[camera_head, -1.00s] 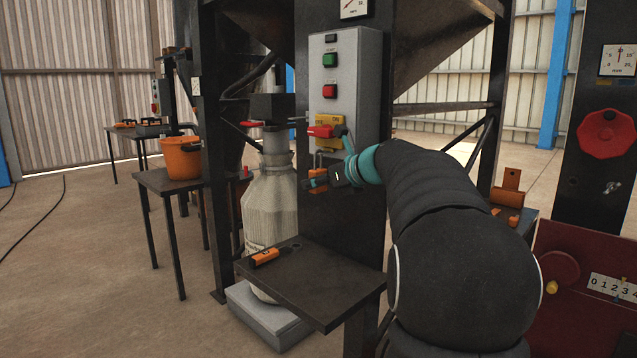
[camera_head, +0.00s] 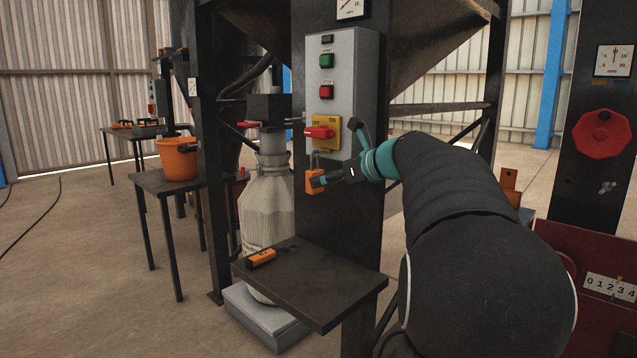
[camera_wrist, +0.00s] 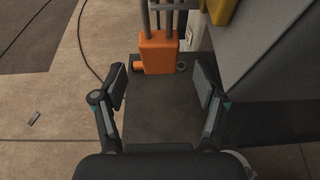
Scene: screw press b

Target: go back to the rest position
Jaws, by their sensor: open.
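My gripper (camera_head: 330,180) is open in front of the grey control box, just below its yellow switch plate (camera_head: 333,146). In the wrist view my gripper (camera_wrist: 160,82) shows two spread fingers with nothing between them. An orange padlock (camera_head: 313,182) hangs below the switch. In the wrist view the padlock (camera_wrist: 158,52) is ahead of the fingertips and appears apart from them. The switch's red handle (camera_head: 319,132) points sideways to the left. My black arm reaches in from the lower right.
A dark shelf (camera_head: 320,295) with an orange item (camera_head: 262,258) on it lies below my gripper. A pale sack (camera_head: 268,210) stands behind it. An orange bucket (camera_head: 178,158) is on a left table. A red machine (camera_head: 590,255) stands at right.

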